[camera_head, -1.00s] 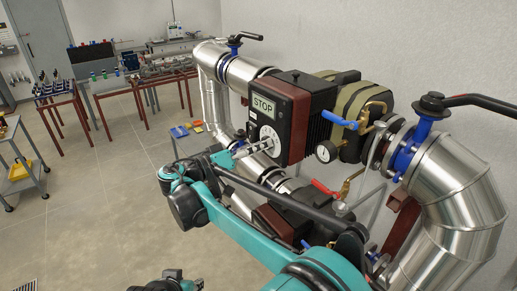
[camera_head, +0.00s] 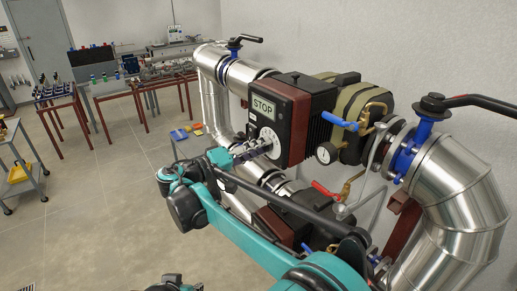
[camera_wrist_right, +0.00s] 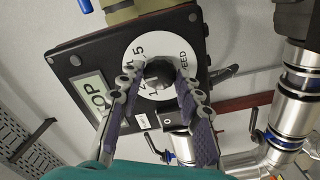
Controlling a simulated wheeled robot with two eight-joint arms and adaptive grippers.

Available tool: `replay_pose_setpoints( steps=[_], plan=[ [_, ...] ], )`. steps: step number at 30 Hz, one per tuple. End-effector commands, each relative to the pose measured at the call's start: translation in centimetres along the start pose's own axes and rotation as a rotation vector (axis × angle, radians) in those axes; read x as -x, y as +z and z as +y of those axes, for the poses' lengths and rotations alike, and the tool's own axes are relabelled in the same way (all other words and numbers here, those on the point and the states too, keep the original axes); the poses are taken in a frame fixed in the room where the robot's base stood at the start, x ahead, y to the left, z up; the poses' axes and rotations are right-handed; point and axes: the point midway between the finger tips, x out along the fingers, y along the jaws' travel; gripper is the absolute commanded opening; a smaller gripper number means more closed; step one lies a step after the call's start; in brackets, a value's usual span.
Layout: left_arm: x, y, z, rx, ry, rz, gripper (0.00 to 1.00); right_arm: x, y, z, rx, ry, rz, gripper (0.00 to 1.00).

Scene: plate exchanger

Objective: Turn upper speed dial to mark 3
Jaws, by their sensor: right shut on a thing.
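The upper speed dial shows as a white disc (camera_head: 268,134) on the front of the upper drive box, below its STOP display (camera_head: 263,106). In the right wrist view its white face (camera_wrist_right: 146,50) carries black digits and the word SPEED around a black knob (camera_wrist_right: 159,74). My right gripper (camera_head: 267,143) is at the dial. In the wrist view its two fingers (camera_wrist_right: 159,78) are closed on the knob from both sides. The fingers cover part of the scale, and I cannot read the knob's pointer. My left gripper is not clearly visible.
A lower drive unit (camera_head: 274,223) sits beneath, partly behind my right arm. A blue-handled valve (camera_head: 340,119), a pressure gauge (camera_head: 326,153) and a red-handled valve (camera_head: 326,189) are close on the right. Large silver pipes (camera_head: 462,190) flank the unit. The floor to the left is open.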

Motion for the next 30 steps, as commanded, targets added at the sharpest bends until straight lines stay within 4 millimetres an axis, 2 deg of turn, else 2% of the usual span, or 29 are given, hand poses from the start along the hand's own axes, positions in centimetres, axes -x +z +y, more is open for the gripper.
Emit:
replay_pose_setpoints(
  steps=[8,9,11,22,26,30],
  plan=[
    [0.0,0.0,0.0,0.0,0.0,0.0,0.34,0.0,0.0,0.0,0.0,0.0,0.001,0.06],
    [0.0,0.0,0.0,0.0,0.0,0.0,0.34,0.0,0.0,0.0,0.0,0.0,0.001,0.4],
    [0.0,0.0,0.0,0.0,0.0,0.0,0.34,0.0,0.0,0.0,-0.001,0.0,0.001,0.56],
    [0.0,0.0,0.0,0.0,0.0,0.0,0.34,0.4,0.0,0.0,-0.001,0.0,0.001,0.56],
    [0.0,0.0,0.0,0.0,0.0,0.0,0.34,2.1,-0.1,-0.1,-0.001,-0.002,0.003,0.56],
    [0.0,0.0,0.0,0.0,0.0,0.0,0.34,5.3,-0.1,-0.1,-0.001,-0.002,0.004,0.56]
  ],
)
